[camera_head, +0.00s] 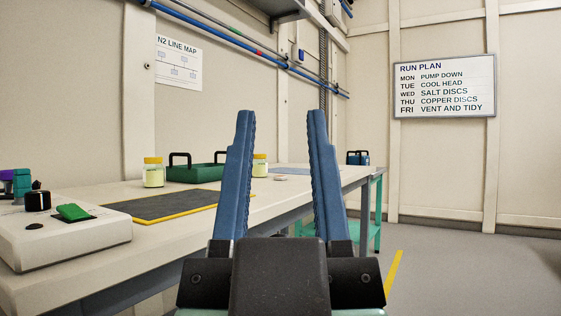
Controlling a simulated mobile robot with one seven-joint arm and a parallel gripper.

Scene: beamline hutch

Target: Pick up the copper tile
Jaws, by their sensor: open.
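I cannot make out a copper tile in this view. A small pale pinkish flat piece (280,177) lies far along the bench (90,195), seen between my fingers; I cannot tell what it is. My gripper (281,118) is open and empty, with its two blue fingers pointing up and forward in the middle of the view. The fingers and the dark gripper body hide part of the bench.
The bench holds a dark mat with a yellow edge (165,206), yellow-lidded jars (153,173), a green tray with black handles (197,172) and a white control box (70,232). A teal-framed stand (377,210) is beyond. Floor (460,265) on the right is clear.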

